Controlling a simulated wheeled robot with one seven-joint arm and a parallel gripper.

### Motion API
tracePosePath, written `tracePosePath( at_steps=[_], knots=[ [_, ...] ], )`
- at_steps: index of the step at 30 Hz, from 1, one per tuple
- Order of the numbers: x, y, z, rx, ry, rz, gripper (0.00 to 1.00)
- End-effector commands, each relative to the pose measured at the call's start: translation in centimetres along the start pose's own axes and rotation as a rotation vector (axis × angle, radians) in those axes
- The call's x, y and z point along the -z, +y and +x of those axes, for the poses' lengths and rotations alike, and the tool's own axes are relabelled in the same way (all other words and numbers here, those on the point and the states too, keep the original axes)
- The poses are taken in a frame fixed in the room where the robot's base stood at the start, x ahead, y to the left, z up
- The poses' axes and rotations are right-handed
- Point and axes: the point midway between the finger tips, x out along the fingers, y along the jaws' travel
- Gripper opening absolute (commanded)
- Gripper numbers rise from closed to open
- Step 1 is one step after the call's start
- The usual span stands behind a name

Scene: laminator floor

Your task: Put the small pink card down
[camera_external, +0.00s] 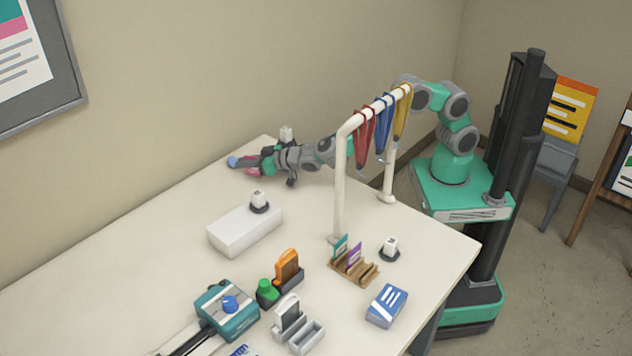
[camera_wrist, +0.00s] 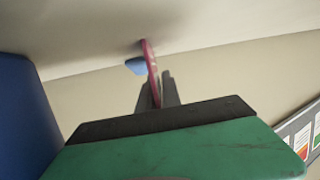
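The small pink card (camera_wrist: 151,66) is seen edge-on in the wrist view, standing up between the two dark fingers of my gripper (camera_wrist: 158,90). The fingers are close together on it. In the external view my gripper (camera_external: 246,163) is at the far left end of the white table, by the wall, with pink (camera_external: 252,172) showing at it. A small blue object (camera_wrist: 136,66) is just beside the card in the wrist view; it also shows past the fingertips in the external view (camera_external: 233,161). I cannot tell whether the card touches the table.
My arm reaches behind a white stand (camera_external: 340,190) hung with red, blue and yellow lanyards. A white box (camera_external: 246,229), a wooden card rack (camera_external: 353,268), a blue box (camera_external: 386,306) and a teal device (camera_external: 228,310) stand nearer. The table (camera_external: 130,270) is clear along the wall.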

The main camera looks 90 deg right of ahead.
Motion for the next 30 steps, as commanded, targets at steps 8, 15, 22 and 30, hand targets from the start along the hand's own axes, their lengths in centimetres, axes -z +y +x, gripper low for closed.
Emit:
tracePosePath(
  at_steps=[8, 15, 22, 30],
  knots=[
    [0.1, 0.0, 0.0, 0.0, 0.0, 0.0, 0.24],
    [0.6, 0.0, -0.3, 0.001, 0.0, 0.0, 0.24],
    [0.3, -0.2, -5.4, 0.005, 0.001, -0.001, 0.24],
    [6.1, 0.0, -6.9, 0.0, 0.001, 0.002, 0.24]
  ],
)
